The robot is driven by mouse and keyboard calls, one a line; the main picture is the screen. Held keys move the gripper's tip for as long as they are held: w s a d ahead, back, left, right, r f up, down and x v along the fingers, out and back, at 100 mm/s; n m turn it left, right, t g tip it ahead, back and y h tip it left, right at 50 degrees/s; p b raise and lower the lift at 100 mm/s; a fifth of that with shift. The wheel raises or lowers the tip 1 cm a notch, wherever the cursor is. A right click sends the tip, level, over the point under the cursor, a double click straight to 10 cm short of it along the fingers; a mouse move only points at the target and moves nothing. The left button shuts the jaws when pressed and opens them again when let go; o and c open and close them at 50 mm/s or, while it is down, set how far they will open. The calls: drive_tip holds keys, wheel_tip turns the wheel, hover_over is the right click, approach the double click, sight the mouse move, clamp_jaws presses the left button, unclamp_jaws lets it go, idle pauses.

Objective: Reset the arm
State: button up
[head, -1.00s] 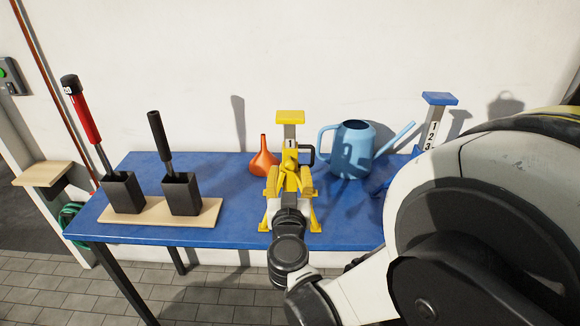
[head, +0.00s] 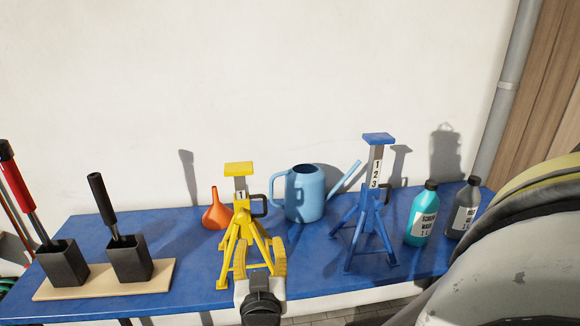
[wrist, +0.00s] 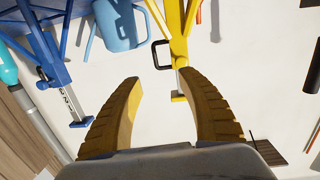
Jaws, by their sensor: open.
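My gripper (head: 259,246) is open and empty in the head view, in front of the yellow jack stand (head: 237,170) and overlapping its right legs. In the wrist view, its two yellow ribbed fingers (wrist: 159,82) are spread apart with nothing between them. The yellow stand (wrist: 178,50) shows upside down beyond the fingertips there. I cannot tell whether the fingers touch the stand. It stands upright on the blue workbench (head: 180,250), its post showing a 1.
An orange funnel (head: 216,214), light blue watering can (head: 304,198), blue jack stand (head: 372,215), teal bottle (head: 421,215) and grey bottle (head: 465,208) stand on the bench. At left, red (head: 15,185) and black (head: 98,195) handles stand in black holders on a wooden board (head: 155,284).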

drive_tip(key=d+m+g+h, duration=0.2)
drive_tip(key=d+g+h, duration=0.3)
drive_tip(key=d, duration=1.6)
drive_tip(key=s+d+f+g+y, duration=0.2)
drive_tip(key=s+d+g, duration=0.3)
drive_tip(key=s, duration=0.9)
drive_tip(key=d, duration=0.3)
drive_tip(key=shift+s+d+f, duration=0.15)
drive_tip(key=shift+s+d, duration=0.05)
drive_tip(key=shift+s, duration=0.15)
